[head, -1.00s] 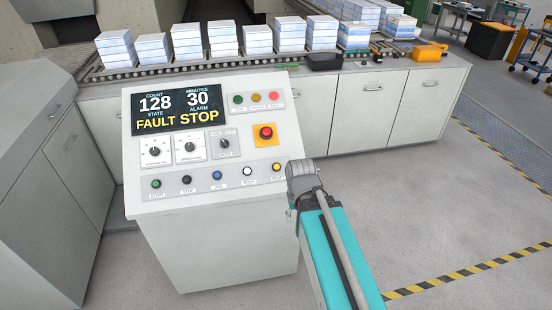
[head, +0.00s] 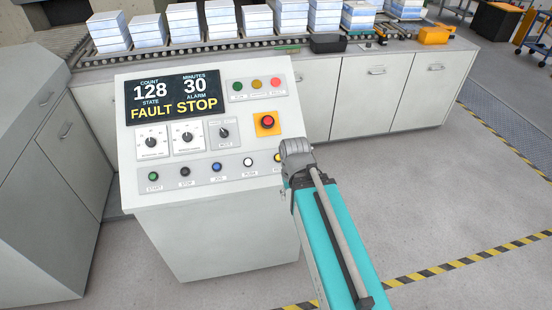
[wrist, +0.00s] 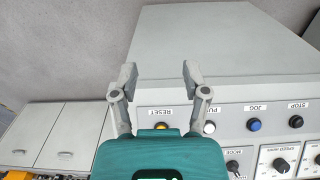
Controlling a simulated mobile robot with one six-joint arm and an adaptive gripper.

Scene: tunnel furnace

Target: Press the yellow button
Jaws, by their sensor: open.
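The yellow button (head: 278,157) is at the right end of the lower button row on the sloped console (head: 215,260). In the head view my gripper (head: 296,150) sits at the console's right edge and covers the button's right side. In the wrist view the yellow button (wrist: 161,127), labelled RESET, shows between the two fingers, near their bases. My gripper (wrist: 159,75) is open there with nothing between its fingertips. I cannot tell the exact gap between the gripper and the console; no touch shows.
A white button (head: 248,162) stands just left of the yellow one. A red emergency button (head: 267,121) on a yellow plate is above. The display (head: 173,99) reads FAULT STOP. A conveyor (head: 200,57) with white stacks runs behind. Open floor lies to the right.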

